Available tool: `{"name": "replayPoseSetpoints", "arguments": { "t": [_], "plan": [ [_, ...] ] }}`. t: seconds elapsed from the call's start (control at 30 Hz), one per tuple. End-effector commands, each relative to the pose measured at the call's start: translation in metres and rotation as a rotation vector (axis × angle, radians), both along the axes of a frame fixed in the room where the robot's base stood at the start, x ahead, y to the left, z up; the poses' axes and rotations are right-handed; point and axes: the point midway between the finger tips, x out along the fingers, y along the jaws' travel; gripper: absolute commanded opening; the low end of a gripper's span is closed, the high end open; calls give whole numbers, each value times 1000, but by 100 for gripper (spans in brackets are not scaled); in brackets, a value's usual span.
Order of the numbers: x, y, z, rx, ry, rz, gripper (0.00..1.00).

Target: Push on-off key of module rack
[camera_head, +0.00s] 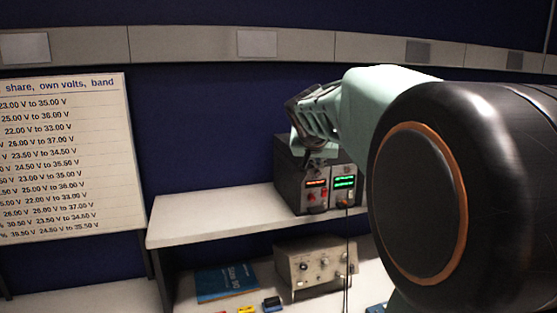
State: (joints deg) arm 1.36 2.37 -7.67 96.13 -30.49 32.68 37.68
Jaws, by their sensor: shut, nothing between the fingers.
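A dark box-shaped unit, which looks like the module rack (289,184), stands on the white shelf in the head view. Its front has two modules, one with an orange lit display (316,183) and one with green lit displays (345,182), with small knobs and sockets below them. My gripper (313,163) is shut and empty, pointing down at the upper front of the rack. It hides part of the rack's top and front. Whether the fingertips touch the rack cannot be told. The on-off key cannot be made out.
The white shelf (215,213) is clear left of the rack. Below it are a beige instrument (300,264), a blue book (226,283) and small coloured items. A dark cable hangs from the rack's front. A printed voltage chart (65,155) stands at left. My arm blocks the right side.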

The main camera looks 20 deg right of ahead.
Motion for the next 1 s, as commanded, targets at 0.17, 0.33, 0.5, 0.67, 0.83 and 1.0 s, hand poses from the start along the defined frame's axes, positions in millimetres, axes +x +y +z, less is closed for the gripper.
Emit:
{"name": "replayPoseSetpoints", "arguments": {
  "t": [0.17,0.33,0.5,0.67,0.83,1.0],
  "plan": [
    [-7,0,-1,1,-2,0,0],
    [-15,0,-1,1,-2,0,0],
    [-15,0,0,1,-1,0,0],
    [-17,0,0,0,-1,-1,0],
    [-32,-1,-2,0,-1,-1,0],
    [-49,-2,-2,0,-2,0,0]
  ]
}}
